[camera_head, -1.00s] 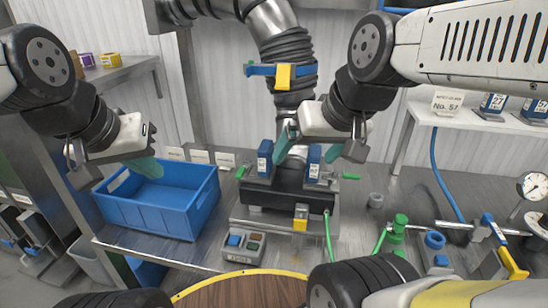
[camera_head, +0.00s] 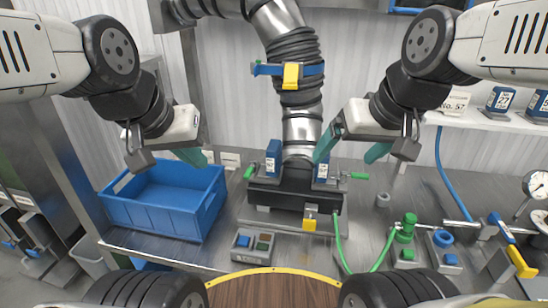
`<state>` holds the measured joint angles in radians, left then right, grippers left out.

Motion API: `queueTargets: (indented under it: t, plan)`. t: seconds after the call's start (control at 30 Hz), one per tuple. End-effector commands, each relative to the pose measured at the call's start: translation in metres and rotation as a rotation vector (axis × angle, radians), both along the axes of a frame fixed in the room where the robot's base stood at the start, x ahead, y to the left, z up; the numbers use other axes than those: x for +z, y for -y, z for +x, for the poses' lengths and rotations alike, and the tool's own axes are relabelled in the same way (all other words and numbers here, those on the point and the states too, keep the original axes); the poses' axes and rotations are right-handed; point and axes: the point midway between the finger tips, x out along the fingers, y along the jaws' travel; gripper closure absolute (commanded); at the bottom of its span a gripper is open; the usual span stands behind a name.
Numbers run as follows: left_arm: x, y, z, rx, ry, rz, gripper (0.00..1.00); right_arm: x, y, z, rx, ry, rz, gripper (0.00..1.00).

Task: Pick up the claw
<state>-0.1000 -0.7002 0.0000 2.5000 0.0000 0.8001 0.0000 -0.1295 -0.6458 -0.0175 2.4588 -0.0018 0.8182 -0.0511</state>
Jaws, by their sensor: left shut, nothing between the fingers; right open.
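I cannot make out any thing that is clearly a claw in this view. My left gripper (camera_head: 191,156) hangs above the back right part of the blue bin, with its teal fingers together and nothing between them. My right gripper (camera_head: 353,149) is open and empty, its two teal fingers apart, just right of the steel duct and above the bench. Neither gripper visibly holds anything.
The blue bin (camera_head: 160,212) stands left on the steel bench. A black clamp stand (camera_head: 292,197) sits under the duct (camera_head: 302,130), with a button box (camera_head: 253,246) in front. Green valve fittings (camera_head: 406,228) and a gauge (camera_head: 537,184) are right. A round wooden surface (camera_head: 270,290) is nearest.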

Motion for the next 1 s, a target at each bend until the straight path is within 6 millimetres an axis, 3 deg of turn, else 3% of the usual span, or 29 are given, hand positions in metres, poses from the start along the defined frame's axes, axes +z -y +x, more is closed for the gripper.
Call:
queueTargets:
  t: [0.37, 0.57, 0.77, 1.0]
  plan:
    - [0.0, 0.0, 0.0, 0.0, 0.0, 0.0, 1.0, 0.006, -0.012, 0.03, 0.174, -0.053, -0.057, 0.11]
    - [0.0, 0.0, 0.0, 0.0, 0.0, 0.0, 1.0, 0.006, -0.027, 0.062, 0.345, -0.1, -0.118, 0.11]
    - [0.0, 0.0, 0.0, 0.0, 0.0, 0.0, 1.0, -0.005, -0.056, 0.11, 0.615, -0.169, -0.225, 0.11]
    - [0.0, 0.0, 0.0, 0.0, 0.0, 0.0, 1.0, -0.032, -0.104, 0.162, 0.947, -0.247, -0.373, 0.11]
